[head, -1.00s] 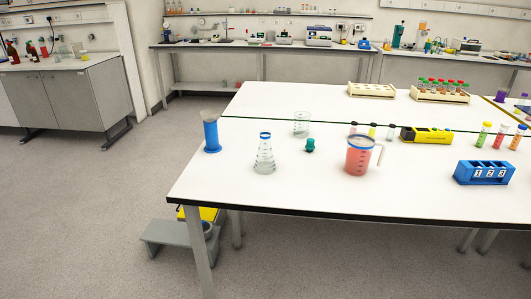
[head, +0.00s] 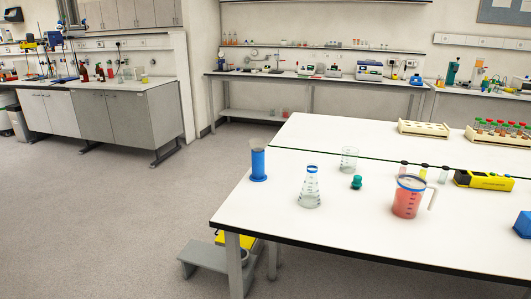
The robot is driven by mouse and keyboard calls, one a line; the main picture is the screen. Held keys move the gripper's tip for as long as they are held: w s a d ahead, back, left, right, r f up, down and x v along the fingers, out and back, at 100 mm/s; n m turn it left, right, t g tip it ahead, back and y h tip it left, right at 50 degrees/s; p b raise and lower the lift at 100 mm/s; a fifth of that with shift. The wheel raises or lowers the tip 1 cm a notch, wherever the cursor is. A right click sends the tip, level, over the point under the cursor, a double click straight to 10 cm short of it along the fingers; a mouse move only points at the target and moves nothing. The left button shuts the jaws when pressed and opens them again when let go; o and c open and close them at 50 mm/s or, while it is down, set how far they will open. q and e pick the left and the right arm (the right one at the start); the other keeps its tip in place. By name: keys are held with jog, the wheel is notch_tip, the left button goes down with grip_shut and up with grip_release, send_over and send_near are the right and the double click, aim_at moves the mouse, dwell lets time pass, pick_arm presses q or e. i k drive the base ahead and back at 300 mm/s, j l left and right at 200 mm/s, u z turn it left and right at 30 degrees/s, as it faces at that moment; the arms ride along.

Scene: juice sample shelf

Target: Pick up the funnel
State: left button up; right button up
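A blue cylindrical holder (head: 258,164) stands upright near the left edge of the white table. A greyish, wide-mouthed piece that looks like the funnel (head: 257,143) sits in its top; its lower part is hidden inside the holder. Neither of my grippers is in view.
On the white table (head: 330,220) are a conical flask (head: 310,188), a clear beaker (head: 349,158), a green stopper (head: 357,182) and a jug of red liquid (head: 408,196). A grey step stool (head: 212,261) stands by the table's left leg. The floor at left is clear.

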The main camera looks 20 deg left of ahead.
aim_at(257, 144)
jog(key=j+z, duration=0.1)
jog(key=z, duration=0.3)
jog(key=i+j+z, duration=0.1)
jog(key=j+z, duration=0.5)
jog(key=j, duration=0.2)
jog(key=j+z, duration=0.1)
jog(key=j, duration=1.05)
jog(key=k+j+z, duration=0.15)
jog(key=j, duration=0.95)
jog(key=i, duration=0.05)
